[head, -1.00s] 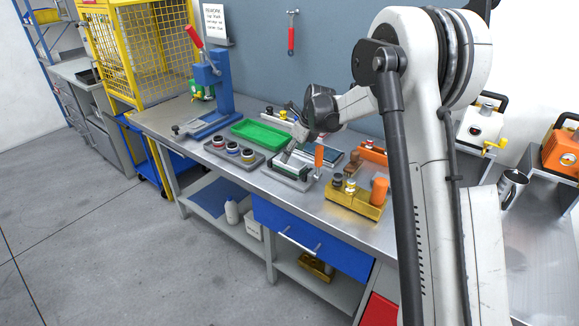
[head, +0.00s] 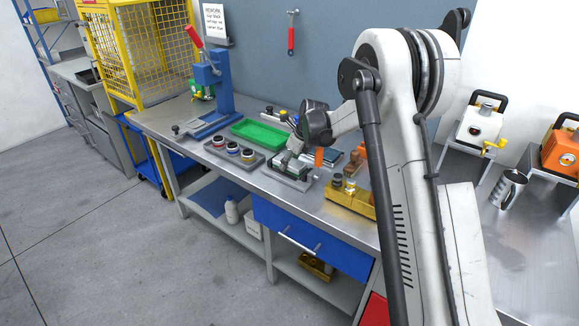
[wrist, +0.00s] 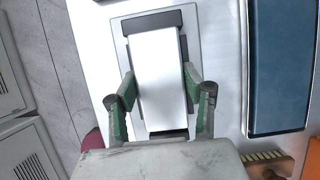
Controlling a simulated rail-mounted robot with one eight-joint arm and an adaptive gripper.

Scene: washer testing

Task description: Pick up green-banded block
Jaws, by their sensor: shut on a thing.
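My gripper (wrist: 160,80) is shut on a long, pale metallic block (wrist: 158,70), with one finger against each long side. The block lies over a dark grey fixture (wrist: 158,20), whose ends show beyond it. Green patches show along the fingers; I cannot make out a green band on the block itself. In the head view my gripper (head: 288,158) points down into the fixture on the grey base plate (head: 291,184) near the bench's front edge. The wrist partly hides the block there, and I cannot tell whether it is clear of the fixture.
Left of the fixture is a grey holder (head: 232,156) with several round pieces; behind it is a green tray (head: 257,132). A yellow bin (head: 350,200) and an orange-handled tool (head: 319,157) are to the right. A blue press (head: 215,85) stands at the back left.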

